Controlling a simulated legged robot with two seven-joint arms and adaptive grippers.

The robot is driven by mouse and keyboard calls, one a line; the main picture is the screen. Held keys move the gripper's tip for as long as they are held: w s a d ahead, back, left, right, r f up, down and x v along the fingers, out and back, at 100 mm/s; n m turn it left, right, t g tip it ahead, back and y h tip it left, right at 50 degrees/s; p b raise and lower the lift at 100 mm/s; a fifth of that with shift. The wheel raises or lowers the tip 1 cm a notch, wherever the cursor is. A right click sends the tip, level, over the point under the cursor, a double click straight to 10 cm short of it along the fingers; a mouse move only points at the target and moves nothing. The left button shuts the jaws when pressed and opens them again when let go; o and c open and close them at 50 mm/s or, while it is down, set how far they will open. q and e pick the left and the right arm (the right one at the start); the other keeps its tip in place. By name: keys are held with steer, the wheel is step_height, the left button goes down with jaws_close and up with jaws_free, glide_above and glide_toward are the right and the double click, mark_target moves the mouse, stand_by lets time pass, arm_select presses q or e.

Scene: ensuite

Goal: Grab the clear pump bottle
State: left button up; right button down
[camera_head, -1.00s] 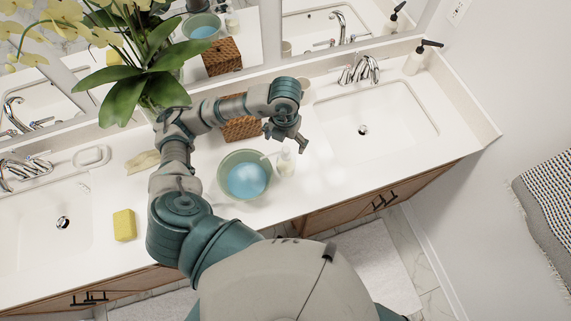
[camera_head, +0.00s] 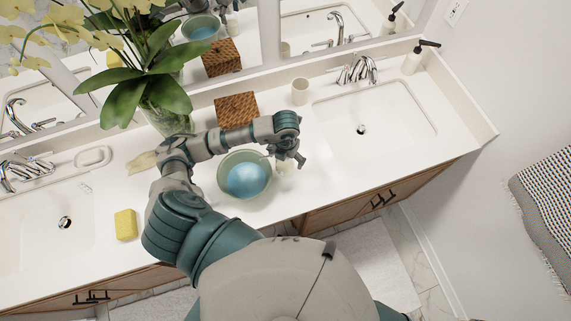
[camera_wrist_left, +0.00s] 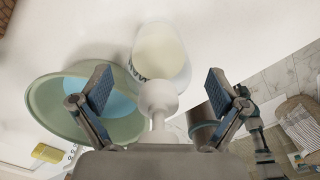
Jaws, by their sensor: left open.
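The clear pump bottle (camera_head: 285,170) stands on the white counter just right of the green bowl, partly covered by my left gripper in the head view. In the left wrist view the bottle (camera_wrist_left: 161,52) has a pale body with dark lettering and a white pump top pointing toward the camera. My left gripper (camera_head: 290,160) is over the bottle. In the left wrist view the gripper (camera_wrist_left: 159,91) is open, with the pump top between its two fingers and a gap on each side. My right gripper is not in view.
The green bowl (camera_head: 225,186) with something blue in it sits close to the bottle. A woven box (camera_head: 236,110), a cup (camera_head: 300,91) and a plant in a glass vase (camera_head: 165,112) stand behind. A sink (camera_head: 390,120) lies right; a yellow sponge (camera_head: 126,224) lies left.

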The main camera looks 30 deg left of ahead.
arm_select(q)
steer(key=shift+a, duration=0.25)
jaws_close()
